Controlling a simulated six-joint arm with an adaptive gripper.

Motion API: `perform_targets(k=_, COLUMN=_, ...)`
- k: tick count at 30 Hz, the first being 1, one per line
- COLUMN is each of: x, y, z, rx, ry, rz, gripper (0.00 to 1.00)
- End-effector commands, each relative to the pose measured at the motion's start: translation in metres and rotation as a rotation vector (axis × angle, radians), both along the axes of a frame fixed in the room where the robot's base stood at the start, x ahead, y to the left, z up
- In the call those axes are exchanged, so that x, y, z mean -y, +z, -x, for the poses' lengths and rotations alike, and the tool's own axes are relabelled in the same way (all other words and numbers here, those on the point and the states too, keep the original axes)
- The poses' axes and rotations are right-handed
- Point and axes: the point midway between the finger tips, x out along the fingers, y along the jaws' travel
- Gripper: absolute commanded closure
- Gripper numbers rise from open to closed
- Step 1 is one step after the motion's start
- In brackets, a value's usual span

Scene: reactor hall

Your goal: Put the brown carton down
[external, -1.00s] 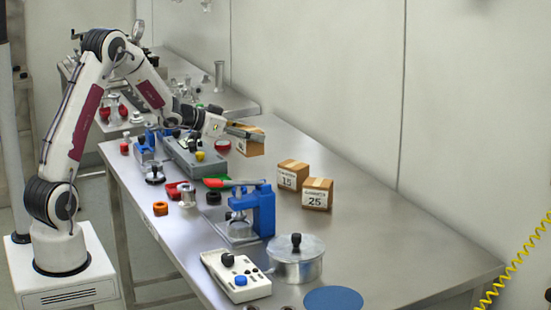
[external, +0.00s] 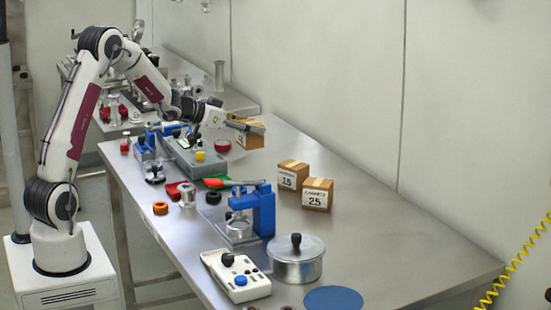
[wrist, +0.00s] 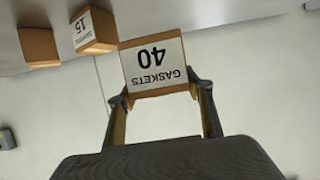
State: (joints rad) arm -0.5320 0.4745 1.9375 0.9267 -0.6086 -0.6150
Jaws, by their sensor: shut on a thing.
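My gripper (external: 246,126) is shut on a brown carton (external: 254,138) over the far part of the metal table. In the wrist view this carton (wrist: 155,80) sits between the two fingers (wrist: 160,98), and its white label reads "GASKETS 40" upside down. In the external view the fingers partly cover it. I cannot tell for sure whether its underside is clear of the table.
Two more brown cartons, labelled 15 (external: 292,174) and 25 (external: 317,194), stand on the table (external: 400,245) nearer the camera. A grey device (external: 190,155) and a blue press (external: 264,210) stand to the left. The table's right part is mostly clear.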

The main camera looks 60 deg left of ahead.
Motion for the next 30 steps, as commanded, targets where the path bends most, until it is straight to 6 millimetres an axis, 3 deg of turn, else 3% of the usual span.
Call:
perform_targets(k=5, x=0.003, y=0.0, z=-0.001, rx=0.001, ry=-0.004, rz=0.0, gripper=0.73)
perform_targets(k=11, x=0.023, y=0.0, z=-0.008, rx=0.001, ry=-0.035, rz=0.0, gripper=0.73)
perform_targets(k=30, x=0.185, y=0.002, z=-0.055, rx=0.001, ry=-0.219, rz=0.0, gripper=0.73)
